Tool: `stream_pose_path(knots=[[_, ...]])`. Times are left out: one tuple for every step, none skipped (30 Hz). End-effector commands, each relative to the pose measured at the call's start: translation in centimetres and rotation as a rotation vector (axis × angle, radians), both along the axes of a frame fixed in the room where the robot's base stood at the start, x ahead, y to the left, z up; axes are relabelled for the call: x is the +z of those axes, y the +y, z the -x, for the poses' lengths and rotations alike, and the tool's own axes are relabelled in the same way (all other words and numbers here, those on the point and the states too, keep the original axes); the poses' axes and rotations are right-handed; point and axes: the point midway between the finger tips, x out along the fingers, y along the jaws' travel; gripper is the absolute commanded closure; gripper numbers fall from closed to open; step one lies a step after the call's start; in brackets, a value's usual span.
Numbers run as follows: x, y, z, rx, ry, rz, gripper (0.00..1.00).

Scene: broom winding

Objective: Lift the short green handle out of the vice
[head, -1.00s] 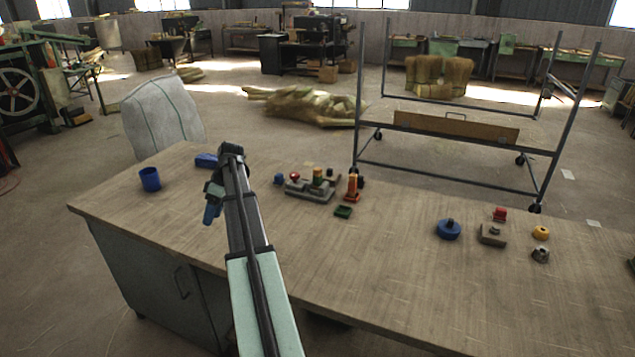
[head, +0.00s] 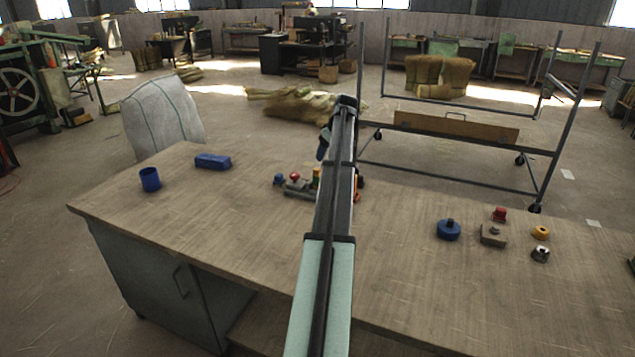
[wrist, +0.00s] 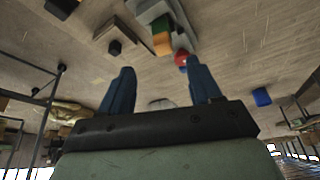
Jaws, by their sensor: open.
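The grey vice (head: 297,189) stands on the workbench, partly covered by my arm in the head view. A short upright piece, green with an orange end, stands at the vice; its green part (wrist: 159,22) and orange end (wrist: 162,44) show in the wrist view. In the head view only a sliver of it (head: 316,174) shows beside my arm. The vice also shows in the wrist view (wrist: 184,38). My gripper (wrist: 161,72) is open and empty, its blue fingers apart. In the head view my gripper (head: 323,146) appears above and behind the vice, apart from the green piece.
A red ball knob (head: 295,177) and a small blue piece (head: 278,180) sit by the vice. A blue box (head: 212,161) and blue cup (head: 150,179) stand left. A blue wheel (head: 448,230), grey block (head: 493,235) and yellow ring (head: 541,233) lie right. The bench's left front is clear.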

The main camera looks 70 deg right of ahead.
Motion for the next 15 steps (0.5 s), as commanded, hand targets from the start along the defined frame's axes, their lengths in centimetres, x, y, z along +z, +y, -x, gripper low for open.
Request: stream_pose_path(knots=[[-0.4, 0.0, -0.2, 0.000, 0.001, -0.001, 0.37], [-0.6, -0.1, -0.3, 0.000, 0.001, -0.001, 0.37], [-1.0, -0.1, -0.4, 0.001, 0.001, -0.001, 0.37], [-1.4, -0.2, -0.6, 0.001, 0.001, -0.001, 0.37], [-1.8, -0.2, -0.8, 0.001, 0.001, -0.001, 0.37], [-2.4, -0.3, -1.0, 0.002, 0.000, -0.002, 0.37], [-2.8, -0.3, -1.2, 0.003, 0.001, -0.003, 0.37], [-3.2, -0.4, -1.4, 0.003, 0.001, -0.003, 0.37], [-3.9, -0.5, -1.6, 0.003, 0.000, -0.002, 0.37], [-4.4, -0.6, -1.8, 0.003, 0.001, -0.001, 0.37], [-4.9, -0.7, -2.0, 0.003, 0.000, -0.002, 0.37], [-5.6, -0.7, -2.2, 0.003, 0.001, -0.003, 0.37], [-6.0, -0.8, -2.4, 0.003, 0.001, -0.003, 0.37], [-6.4, -0.9, -2.6, 0.003, 0.001, -0.001, 0.37], [-6.8, -1.0, -2.8, 0.003, 0.001, -0.001, 0.37]])
